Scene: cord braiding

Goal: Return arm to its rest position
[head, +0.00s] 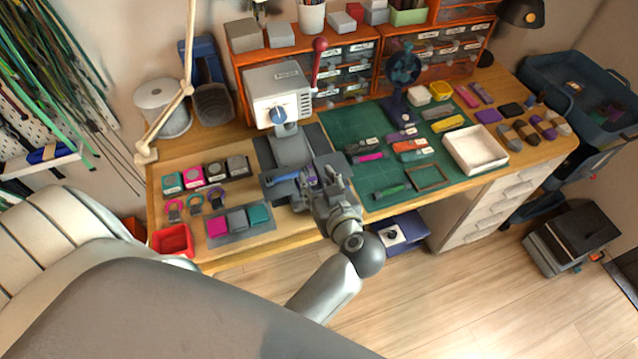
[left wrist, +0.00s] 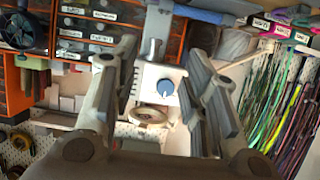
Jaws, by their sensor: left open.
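My left gripper (head: 310,182) is over the front of the workbench (head: 290,238), in front of a grey press-like machine (head: 273,88). The machine has a blue knob and a red lever. In the left wrist view, the two fingers of my left gripper (left wrist: 160,55) are spread apart with nothing between them. The machine (left wrist: 160,78) shows beyond them, between the fingers. A blue bar (head: 283,180) lies by the machine's base, close to the gripper; I cannot tell whether they touch. My right gripper is in neither view.
A green cutting mat (head: 340,125) with small tools lies right of the machine, and an empty white tray (head: 475,150) stands at its right edge. Small coloured blocks and a red bin (head: 172,241) are at the left. Orange drawer units (head: 440,55) stand behind.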

